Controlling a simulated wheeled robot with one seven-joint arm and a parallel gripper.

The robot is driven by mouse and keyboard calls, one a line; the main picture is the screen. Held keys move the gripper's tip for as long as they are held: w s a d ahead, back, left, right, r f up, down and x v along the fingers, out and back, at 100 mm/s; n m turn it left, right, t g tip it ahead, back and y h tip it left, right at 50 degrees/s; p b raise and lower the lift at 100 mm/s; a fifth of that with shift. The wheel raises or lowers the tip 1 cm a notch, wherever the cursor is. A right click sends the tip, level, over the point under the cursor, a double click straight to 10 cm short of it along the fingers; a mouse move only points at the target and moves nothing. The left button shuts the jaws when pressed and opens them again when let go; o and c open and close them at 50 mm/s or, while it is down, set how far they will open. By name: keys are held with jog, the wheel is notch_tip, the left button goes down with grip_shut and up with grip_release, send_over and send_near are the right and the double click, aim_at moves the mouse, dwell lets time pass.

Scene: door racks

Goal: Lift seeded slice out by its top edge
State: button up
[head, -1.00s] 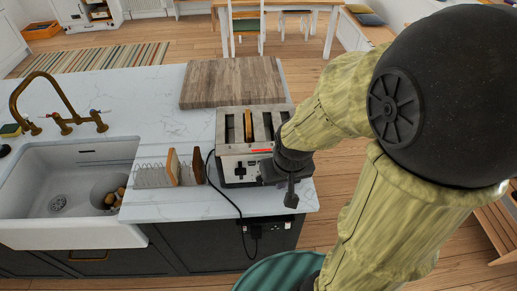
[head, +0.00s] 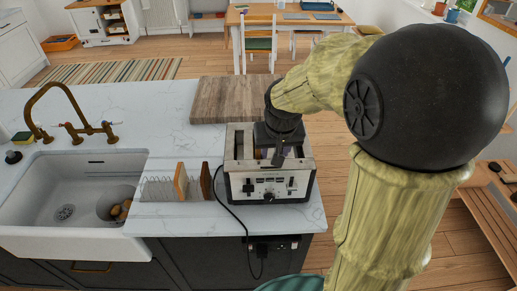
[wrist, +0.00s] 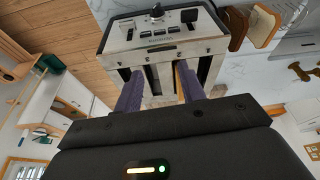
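The silver toaster (head: 240,185) stands upright on the white counter, with its slots facing up. My gripper (wrist: 158,72) is directly over it, pointing down. In the wrist view its two purple fingers are spread apart at the toaster's slots. A thin tan edge (wrist: 178,80), probably the slice, shows beside the right finger, and I see no firm grip on it. In the head view my gripper (head: 278,150) hides most of the slots and that slice. I cannot make out seeds.
A wire rack (head: 157,188) left of the toaster holds a tan slice (head: 180,180) and a dark brown slice (head: 206,181). A wooden board (head: 225,100) lies behind the toaster. The black cord (head: 238,222) hangs over the counter's front. The sink (head: 75,195) is at left.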

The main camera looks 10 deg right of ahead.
jog(key=w+a+r+m+t, duration=0.1)
jog(key=w+a+r, duration=0.1)
jog(key=w+r, duration=0.5)
jog(key=w, duration=0.2)
jog(key=shift+w+r+b, duration=0.35)
jog(key=shift+b, duration=0.05)
jog(key=p+x, duration=0.3)
jog(key=x, duration=0.9)
jog(key=shift+w+d+f+p, duration=0.1)
jog(key=shift+d+f+p, duration=0.1)
jog(key=shift+p, duration=0.15)
jog(key=shift+w+a+f+p, duration=0.1)
jog(key=shift+w+f+p, duration=0.05)
jog(key=shift+f+p, duration=0.4)
jog(key=shift+p+x, duration=0.95)
jog(key=shift+x, duration=1.05)
jog(key=shift+a, duration=0.1)
